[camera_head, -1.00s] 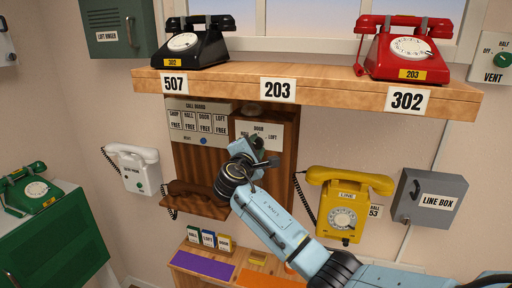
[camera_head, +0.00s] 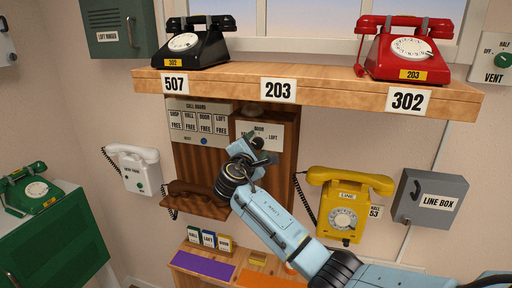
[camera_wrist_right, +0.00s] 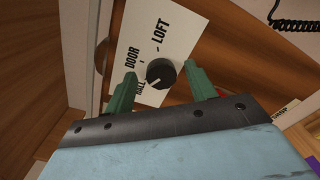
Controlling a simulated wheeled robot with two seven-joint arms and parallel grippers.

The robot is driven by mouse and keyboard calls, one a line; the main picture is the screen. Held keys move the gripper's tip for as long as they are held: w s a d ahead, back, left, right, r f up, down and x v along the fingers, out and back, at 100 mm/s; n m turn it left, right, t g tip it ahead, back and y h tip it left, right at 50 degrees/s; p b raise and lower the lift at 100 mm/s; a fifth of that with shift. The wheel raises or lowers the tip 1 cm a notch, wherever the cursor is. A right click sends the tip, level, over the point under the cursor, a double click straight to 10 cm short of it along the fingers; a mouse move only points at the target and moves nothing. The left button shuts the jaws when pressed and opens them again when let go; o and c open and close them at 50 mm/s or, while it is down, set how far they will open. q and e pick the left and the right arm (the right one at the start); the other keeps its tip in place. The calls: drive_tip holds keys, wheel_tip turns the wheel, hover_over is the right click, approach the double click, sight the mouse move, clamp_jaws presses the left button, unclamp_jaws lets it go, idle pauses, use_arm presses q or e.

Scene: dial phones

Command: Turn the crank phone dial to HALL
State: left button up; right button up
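The crank phone (camera_head: 283,135) is a brown wooden wall box under the shelf, with a white dial plate on its front. In the right wrist view its dial is a small dark round knob (camera_wrist_right: 160,73) on a white plate (camera_wrist_right: 137,35) lettered HALL, DOOR and LOFT. A light mark on the knob's lower left edge lies toward HALL. My right gripper (camera_head: 264,152) is at the plate, hiding part of it in the head view. In the wrist view its green fingers stand open on both sides of the knob, with small gaps visible. My left gripper is not in view.
The wooden shelf (camera_head: 225,84) juts out above, carrying black (camera_head: 197,45) and red (camera_head: 405,50) phones. A brown handset (camera_head: 195,192) lies left of my gripper. A yellow phone (camera_head: 343,205) and grey line box (camera_head: 430,198) hang to the right.

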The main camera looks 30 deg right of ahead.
drive_tip(key=shift+s, duration=0.1)
drive_tip(key=b+v, duration=0.2)
drive_tip(key=v, duration=1.1)
drive_tip(key=shift+b, duration=0.4)
drive_tip(key=shift+a+f, duration=0.1)
drive_tip(key=shift+a, duration=0.05)
